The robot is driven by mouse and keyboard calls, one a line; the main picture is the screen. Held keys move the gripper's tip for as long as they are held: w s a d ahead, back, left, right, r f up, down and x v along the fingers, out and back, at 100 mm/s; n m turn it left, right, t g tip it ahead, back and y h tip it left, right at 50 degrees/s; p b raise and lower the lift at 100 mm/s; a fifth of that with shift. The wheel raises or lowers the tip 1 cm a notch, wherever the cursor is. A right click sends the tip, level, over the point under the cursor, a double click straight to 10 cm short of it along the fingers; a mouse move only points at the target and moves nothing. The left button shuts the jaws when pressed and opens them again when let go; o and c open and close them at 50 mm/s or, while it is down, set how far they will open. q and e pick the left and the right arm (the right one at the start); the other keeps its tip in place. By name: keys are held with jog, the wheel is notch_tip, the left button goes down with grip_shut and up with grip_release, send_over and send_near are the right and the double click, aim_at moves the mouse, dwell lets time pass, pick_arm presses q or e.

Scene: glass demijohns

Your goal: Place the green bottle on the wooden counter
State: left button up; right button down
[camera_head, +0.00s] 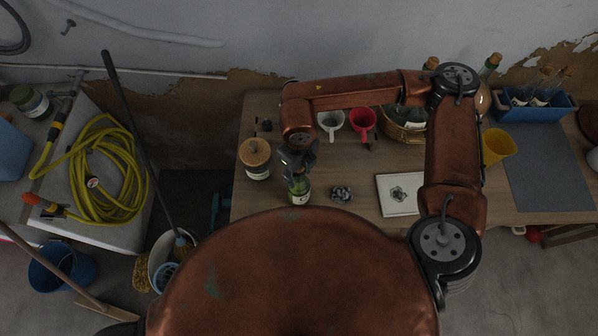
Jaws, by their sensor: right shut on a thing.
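The green bottle (299,190) is upright at the left part of the wooden counter (330,205). My right gripper (297,165) reaches it from above and is shut on its upper part. The gripper hides the bottle's neck. The bottle's base appears at counter level, but I cannot tell whether it touches the wood. A pale label shows low on the bottle. My left gripper is not in view.
A cork-lidded jar (256,158) stands left of the bottle. A dark cluster (342,193) and a white tile (399,195) lie to its right. A white mug (330,121) and a red mug (362,121) stand behind. A yellow cup (497,145) is farther right.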

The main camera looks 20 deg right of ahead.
jog(key=c, duration=1.2)
grip_release()
jog(key=shift+r, duration=0.1)
jog(key=shift+r, duration=0.3)
notch_tip(320, 180, up, 12)
jog(key=shift+f+b, duration=0.25)
jog(key=shift+b, duration=0.4)
